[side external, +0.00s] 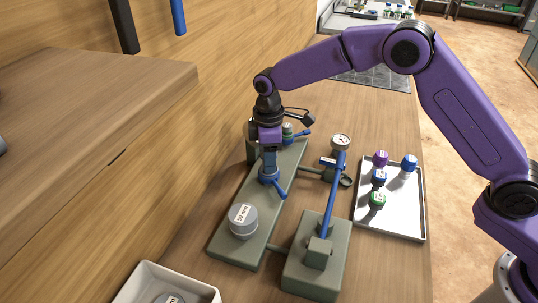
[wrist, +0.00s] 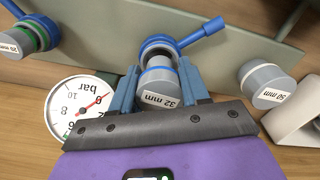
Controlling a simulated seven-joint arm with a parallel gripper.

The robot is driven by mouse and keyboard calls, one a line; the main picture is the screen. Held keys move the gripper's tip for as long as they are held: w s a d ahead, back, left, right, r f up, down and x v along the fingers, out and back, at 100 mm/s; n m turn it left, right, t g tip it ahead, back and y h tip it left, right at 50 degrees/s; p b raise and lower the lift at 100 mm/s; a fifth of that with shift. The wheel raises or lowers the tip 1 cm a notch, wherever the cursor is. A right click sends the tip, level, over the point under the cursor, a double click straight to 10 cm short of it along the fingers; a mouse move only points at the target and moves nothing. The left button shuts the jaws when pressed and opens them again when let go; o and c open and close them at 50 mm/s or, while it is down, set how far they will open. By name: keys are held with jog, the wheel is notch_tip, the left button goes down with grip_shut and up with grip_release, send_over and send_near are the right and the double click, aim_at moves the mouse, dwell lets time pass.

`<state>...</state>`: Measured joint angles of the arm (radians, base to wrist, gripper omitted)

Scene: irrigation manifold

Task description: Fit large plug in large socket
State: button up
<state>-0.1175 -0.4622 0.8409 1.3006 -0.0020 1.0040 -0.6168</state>
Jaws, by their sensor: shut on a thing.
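My gripper (side external: 269,168) is over the middle of the long green manifold block. In the wrist view its fingers (wrist: 158,78) are shut on a grey cylinder labelled 32 mm (wrist: 158,90). This cylinder stands in or against a blue collar with a lever (wrist: 200,35); how deep it sits I cannot tell. A wider grey cylinder labelled 50 mm (side external: 243,220) stands on the near end of the block, and it also shows in the wrist view (wrist: 268,82). A 20 mm piece with a green ring (wrist: 32,36) is at the far end. I cannot tell which piece is the large plug.
A white tray (side external: 412,230) at right holds several coloured pieces. A white bin (side external: 205,290) at front left holds a grey labelled piece. A wooden wall and ledge (side external: 90,85) rise at left.

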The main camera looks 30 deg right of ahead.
jog(key=shift+f, duration=0.8)
dwell(0.9)
